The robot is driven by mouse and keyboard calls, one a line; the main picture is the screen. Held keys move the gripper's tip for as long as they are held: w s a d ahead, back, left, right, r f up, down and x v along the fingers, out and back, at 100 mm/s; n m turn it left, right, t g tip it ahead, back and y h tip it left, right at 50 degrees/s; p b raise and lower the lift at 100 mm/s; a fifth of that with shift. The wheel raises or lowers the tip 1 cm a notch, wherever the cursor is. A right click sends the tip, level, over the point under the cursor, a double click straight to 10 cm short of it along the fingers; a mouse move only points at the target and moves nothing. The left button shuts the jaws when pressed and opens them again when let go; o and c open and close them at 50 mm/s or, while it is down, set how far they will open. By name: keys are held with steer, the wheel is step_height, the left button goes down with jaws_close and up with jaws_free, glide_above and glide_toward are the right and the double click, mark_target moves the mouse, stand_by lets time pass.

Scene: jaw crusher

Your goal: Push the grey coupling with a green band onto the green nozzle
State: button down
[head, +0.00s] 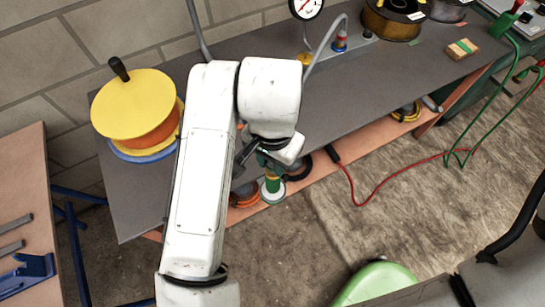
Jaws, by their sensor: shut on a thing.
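My gripper (266,161) is at the end of the white arm, pointing down at the front edge of the grey bench. It is shut on a small upright piece with a green band and a pale round lower end, which looks like the coupling (272,185). The jaws partly cover its upper part. I cannot make out the green nozzle for certain; my arm hides part of the bench.
A yellow-and-orange reel (133,108) stands on the bench at left. Dark spools (392,20) and a small block (462,49) are further right. A red cable (385,193) crosses the floor.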

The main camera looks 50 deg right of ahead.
steer(key=shift+f+b, duration=0.45)
steer(key=shift+f, duration=0.05)
steer(key=c, duration=0.8)
jaws_free()
steer(key=shift+o, duration=0.2)
steer(key=shift+r, duration=0.1)
step_height(320, 180, up, 11)
steer(key=shift+f+p, duration=0.2)
steer(key=shift+p, duration=0.3)
